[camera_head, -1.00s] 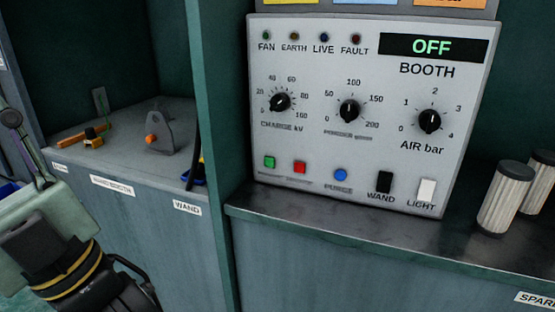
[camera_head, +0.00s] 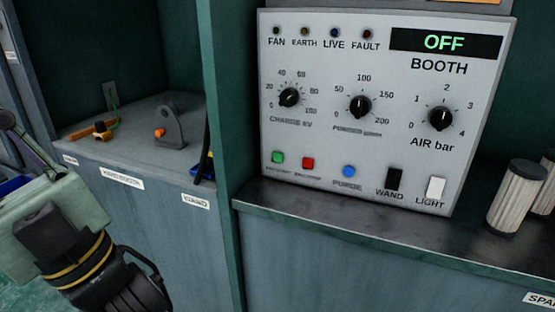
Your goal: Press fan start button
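The control panel (camera_head: 400,140) is a light grey box marked BOOTH, and its display (camera_head: 445,41) reads OFF in green. The small labels under these two are too blurred to read. The FAN lamp (camera_head: 276,31) at the upper left looks dark. Part of my arm, black with yellow bands, shows at the lower left, well apart from the panel. My gripper's fingers are not visible.
The panel also has three knobs, a blue PURGE button (camera_head: 349,171), a black WAND switch (camera_head: 393,179) and a white LIGHT switch (camera_head: 435,188). Pleated filter cylinders (camera_head: 517,196) stand at right. A green upright divider (camera_head: 226,150) separates the panel from the left shelf (camera_head: 135,150). The space before the panel is clear.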

